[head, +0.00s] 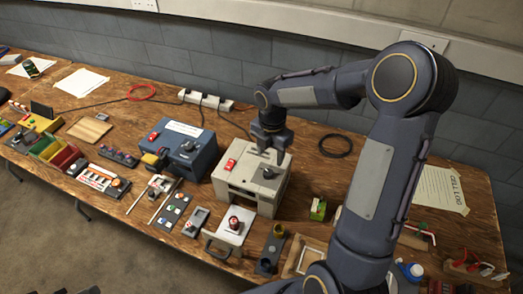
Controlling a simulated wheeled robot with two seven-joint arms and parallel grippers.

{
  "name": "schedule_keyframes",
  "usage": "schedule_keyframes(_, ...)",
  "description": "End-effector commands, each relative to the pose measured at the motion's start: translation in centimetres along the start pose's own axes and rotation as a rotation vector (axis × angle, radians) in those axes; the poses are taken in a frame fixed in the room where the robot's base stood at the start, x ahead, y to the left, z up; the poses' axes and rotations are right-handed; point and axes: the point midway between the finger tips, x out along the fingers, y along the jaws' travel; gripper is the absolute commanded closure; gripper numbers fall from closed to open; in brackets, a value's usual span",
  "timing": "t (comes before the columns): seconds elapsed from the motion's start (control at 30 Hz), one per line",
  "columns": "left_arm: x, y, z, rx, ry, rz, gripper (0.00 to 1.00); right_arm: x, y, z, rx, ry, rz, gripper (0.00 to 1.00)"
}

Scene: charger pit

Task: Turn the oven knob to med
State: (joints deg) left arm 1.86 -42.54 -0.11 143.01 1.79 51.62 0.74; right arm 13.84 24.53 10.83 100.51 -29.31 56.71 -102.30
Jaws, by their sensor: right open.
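A beige box-shaped oven (230,189) stands near the middle of the wooden bench, with an opening in its front. A dark knob (268,173) sits on its top face at the right. The knob's marks and setting are too small to read. My right gripper (271,156) points down over the oven's top, fingers open and empty, just above and behind the knob. I cannot tell whether a fingertip touches it. A red object (230,165) is on the oven's top at the left. My left gripper is not in view.
A blue box (184,160) with a dark knob stands left of the oven. A black cable ring (335,146) and a small green box (318,209) lie to the right. A block wall bounds the back.

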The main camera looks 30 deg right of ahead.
Motion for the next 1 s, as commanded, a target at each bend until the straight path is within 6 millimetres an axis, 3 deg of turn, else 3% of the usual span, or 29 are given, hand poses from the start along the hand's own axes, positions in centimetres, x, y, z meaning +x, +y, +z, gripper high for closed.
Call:
schedule_keyframes(0.13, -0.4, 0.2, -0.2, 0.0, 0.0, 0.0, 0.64, 1.3, 0.5, 0.4, -0.079, 0.003, -0.017, 0.48)
schedule_keyframes(0.6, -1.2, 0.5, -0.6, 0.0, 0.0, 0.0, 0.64, 7.8, 0.4, 0.3, -0.081, 0.004, -0.017, 0.48)
schedule_keyframes(0.97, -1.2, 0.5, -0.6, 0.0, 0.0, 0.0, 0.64, 8.5, 0.4, 0.3, -0.08, 0.002, -0.014, 0.48)
schedule_keyframes(1.0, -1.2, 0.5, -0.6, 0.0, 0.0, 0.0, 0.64, 8.5, 0.4, 0.3, -0.08, 0.002, -0.014, 0.52)
